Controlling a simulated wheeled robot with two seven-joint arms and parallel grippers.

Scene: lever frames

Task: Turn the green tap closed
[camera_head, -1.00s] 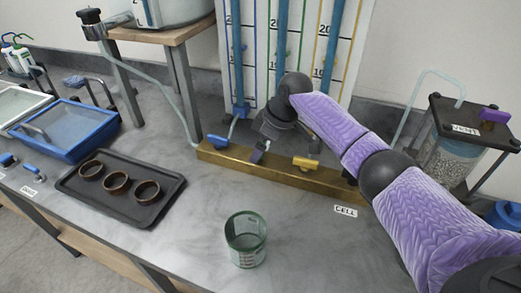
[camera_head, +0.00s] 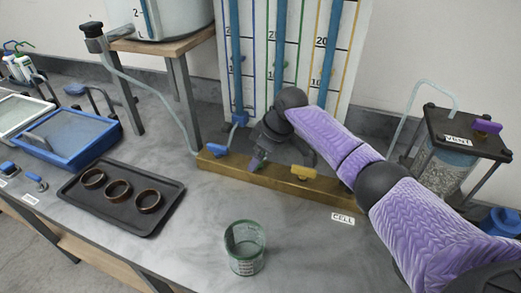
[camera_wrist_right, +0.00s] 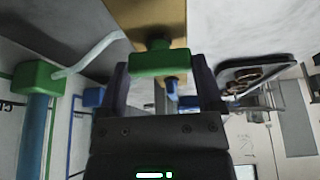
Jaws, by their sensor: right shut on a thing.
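The green tap (camera_wrist_right: 160,60) shows in the right wrist view as a green handle on the brass manifold, between my two fingers. My right gripper (camera_wrist_right: 160,76) is shut on its handle. In the head view my right gripper (camera_head: 258,163) reaches down to the middle of the brass manifold (camera_head: 225,167), and it mostly hides the green tap there. The handle's exact angle is hard to read. My left gripper is not in view.
On the manifold, a blue tap (camera_head: 217,150) sits to the left and a yellow tap (camera_head: 303,172) to the right. A green-tinted beaker (camera_head: 245,250) and a black tray (camera_head: 155,212) with three brown rings stand in front. Tall tubes on a scale board (camera_head: 258,50) rise behind.

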